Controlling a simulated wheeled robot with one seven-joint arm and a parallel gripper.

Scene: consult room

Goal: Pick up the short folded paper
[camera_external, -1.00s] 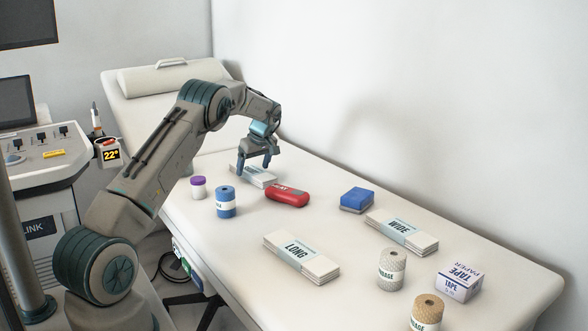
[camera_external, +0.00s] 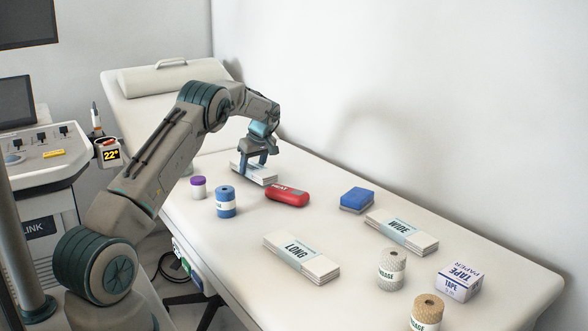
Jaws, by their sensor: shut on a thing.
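The short folded paper (camera_external: 262,176) is a small white stack with a pale band, at the far end of the row of items on the couch; its label cannot be read. My gripper (camera_external: 255,163) points down over it, with its fingers shut on the stack. The stack appears to be at couch level, and the fingers hide part of it. Two other folded paper stacks lie nearer, one marked LONG (camera_external: 302,258) and one marked WIDE (camera_external: 402,232).
A red case (camera_external: 287,196), a blue roll (camera_external: 225,202) and a purple-capped jar (camera_external: 198,187) stand close to my gripper. A blue block (camera_external: 357,199), bandage rolls (camera_external: 391,270) and a tape box (camera_external: 459,282) are farther right. The wall borders the couch (camera_external: 350,285) behind.

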